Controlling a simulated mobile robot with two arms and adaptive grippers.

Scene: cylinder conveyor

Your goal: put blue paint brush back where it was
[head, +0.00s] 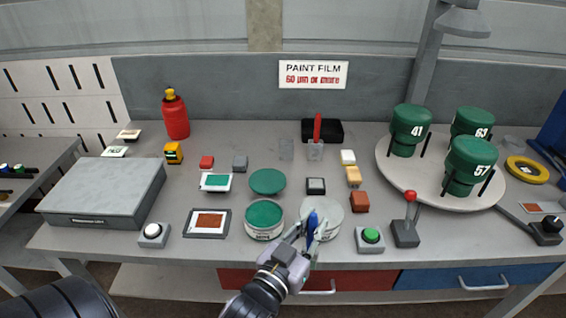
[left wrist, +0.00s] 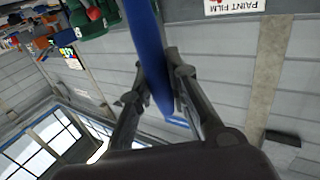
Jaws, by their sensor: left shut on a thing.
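The blue paint brush (head: 312,220) is upright or nearly so in my left gripper (head: 306,230), at the front of the bench. In the head view the brush and fingers overlap a pale round can (head: 330,213); I cannot tell whether the brush touches it. In the left wrist view the blue brush (left wrist: 148,45) passes between the two fingers of the left gripper (left wrist: 157,80), which are shut on it. My right gripper is not in view.
A green-topped can (head: 264,216) stands left of the pale can, with a round green lid (head: 267,181) behind. A red-knobbed lever (head: 407,226) and green button (head: 371,237) are right. A turntable (head: 405,172) holds green containers. Small blocks lie between.

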